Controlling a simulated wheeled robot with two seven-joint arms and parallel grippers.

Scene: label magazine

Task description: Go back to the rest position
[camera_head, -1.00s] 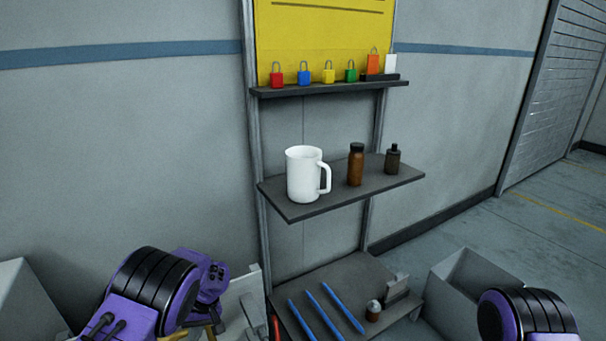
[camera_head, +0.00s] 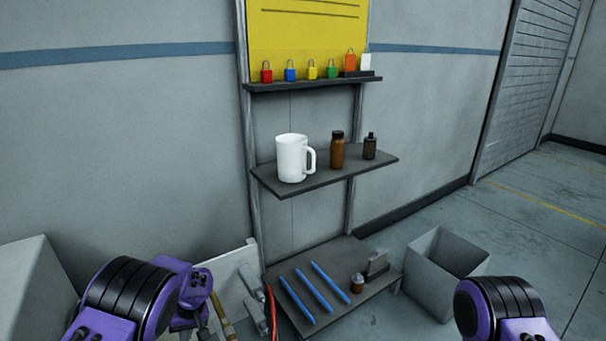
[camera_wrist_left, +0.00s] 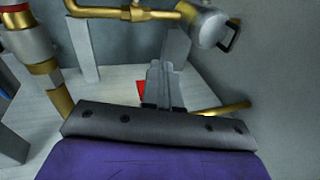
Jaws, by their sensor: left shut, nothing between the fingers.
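My left gripper (camera_wrist_left: 165,72) shows in the left wrist view with its grey fingers together and nothing between them. A red patch (camera_wrist_left: 141,88) lies beside the fingers on a pale surface, and brass pipework (camera_wrist_left: 125,12) with a round gauge-like body (camera_wrist_left: 201,22) stands beyond them. In the head view only my left arm's purple and black links show at the lower left; the fingertips cannot be made out there. My right arm's link shows at the lower right, and its gripper is out of the picture.
A shelf rack by the wall holds a white mug (camera_head: 291,158), brown bottle (camera_head: 337,151), dark bottle (camera_head: 369,147) and several coloured padlocks (camera_head: 290,71). Blue sticks (camera_head: 314,287) lie on the lowest shelf (camera_head: 345,252). A grey bin (camera_head: 423,275) stands right; floor beyond is clear.

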